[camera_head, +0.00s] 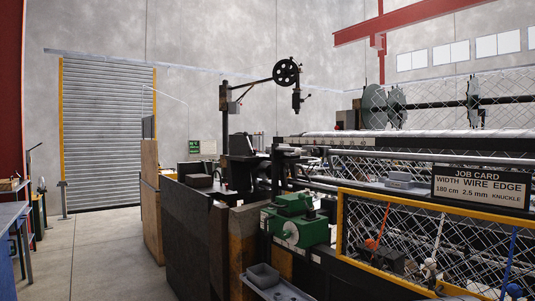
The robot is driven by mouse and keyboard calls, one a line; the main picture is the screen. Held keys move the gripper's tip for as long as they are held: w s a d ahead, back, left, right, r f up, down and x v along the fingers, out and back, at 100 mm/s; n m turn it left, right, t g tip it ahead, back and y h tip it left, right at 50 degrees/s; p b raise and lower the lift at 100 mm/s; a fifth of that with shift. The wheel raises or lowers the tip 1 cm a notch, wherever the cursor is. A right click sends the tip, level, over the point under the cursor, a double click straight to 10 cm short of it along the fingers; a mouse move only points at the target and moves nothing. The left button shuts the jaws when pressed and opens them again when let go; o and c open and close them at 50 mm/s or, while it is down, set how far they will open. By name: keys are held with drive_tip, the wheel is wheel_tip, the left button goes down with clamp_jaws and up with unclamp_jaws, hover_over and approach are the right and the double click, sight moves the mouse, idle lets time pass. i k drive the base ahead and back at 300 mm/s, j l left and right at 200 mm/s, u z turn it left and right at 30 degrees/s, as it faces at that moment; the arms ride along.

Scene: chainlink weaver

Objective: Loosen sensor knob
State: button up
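I cannot make out a sensor knob for certain at this distance. A black post (225,130) stands at the middle of the machine. Its long arm reaches right to a black spoked wheel (286,72), and a small dark fitting (297,101) hangs by the wheel. An orange part (371,244) and a blue upright part (512,252) show behind the mesh of the yellow-framed guard (341,222). My gripper is not in view.
A green machine unit (296,219) stands in front of the weaving machine, with a grey tray (283,292) below. Dark and wooden panels (150,190) edge the machine's left side. The concrete floor (105,255) toward the shutter is clear. A blue bench (10,215) stands far left.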

sight(315, 152)
drive_tip(key=i+j, duration=0.25)
drive_tip(key=i+j+z, duration=0.1)
drive_tip(key=i+j, duration=0.15)
drive_tip(key=j, duration=0.25)
drive_tip(key=i+j, duration=0.45)
drive_tip(key=j, duration=0.3)
drive_tip(key=i+z, duration=0.05)
